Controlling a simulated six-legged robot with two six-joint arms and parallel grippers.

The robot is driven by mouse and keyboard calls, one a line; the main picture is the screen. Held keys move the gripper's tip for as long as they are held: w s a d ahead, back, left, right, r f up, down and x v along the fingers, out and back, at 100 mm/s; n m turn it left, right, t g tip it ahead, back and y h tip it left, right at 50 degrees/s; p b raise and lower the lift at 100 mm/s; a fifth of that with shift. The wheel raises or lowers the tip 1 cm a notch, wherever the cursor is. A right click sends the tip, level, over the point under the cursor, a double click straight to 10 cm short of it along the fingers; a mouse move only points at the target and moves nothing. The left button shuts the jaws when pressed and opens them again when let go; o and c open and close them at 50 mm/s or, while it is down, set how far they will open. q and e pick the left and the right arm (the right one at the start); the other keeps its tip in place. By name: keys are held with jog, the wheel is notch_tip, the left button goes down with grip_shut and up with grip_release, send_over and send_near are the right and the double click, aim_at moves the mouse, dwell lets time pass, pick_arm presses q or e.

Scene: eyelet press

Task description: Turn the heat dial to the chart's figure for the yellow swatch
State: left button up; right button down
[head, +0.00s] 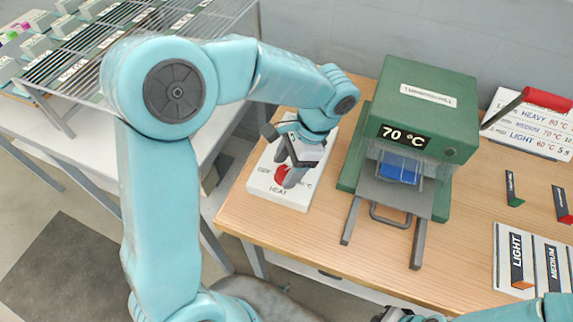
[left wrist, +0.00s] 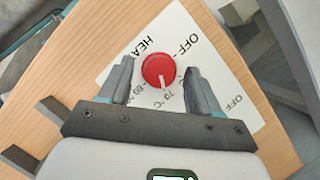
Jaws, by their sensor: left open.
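The heat dial is a red round knob (left wrist: 158,68) on a white panel (head: 262,190) printed HEAT. In the left wrist view its white pointer line points to the 70 °C mark. My left gripper (head: 287,172) is open, its fingers on either side of the knob; I cannot tell if they touch it. The green press (head: 425,85) shows 70 °C on its display (head: 404,135), and a blue piece (head: 398,168) lies in it. The chart (head: 530,125) at the back right lists HEAVY, MEDIUM and LIGHT, with 60 °C for LIGHT. I cannot make out a yellow swatch.
A red-handled lever (head: 525,98) sticks out from the press's right side. A mat (head: 531,283) marked LIGHT and MEDIUM lies at front right, with small dark upright pieces (head: 513,188) behind it. A wire rack (head: 110,45) stands at the left. Part of my right arm shows at the bottom.

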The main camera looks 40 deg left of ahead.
pick_arm(q)
jog(key=shift+f, duration=0.3)
jog(key=shift+s, duration=0.15)
jog(key=c, duration=1)
jog(key=shift+n, duration=0.4)
jog(key=n+h, duration=0.1)
jog(key=n, duration=0.1)
jog(key=n+g+p, duration=0.1)
jog(key=n, duration=0.1)
jog(key=shift+w+a+n+h, duration=0.2)
jog(key=shift+n+h, duration=0.1)
jog(key=shift+h, duration=0.1)
jog(key=n+h, duration=0.2)
jog(key=n, duration=0.4)
jog(key=shift+a, duration=0.1)
jog(key=shift+n+h, duration=0.3)
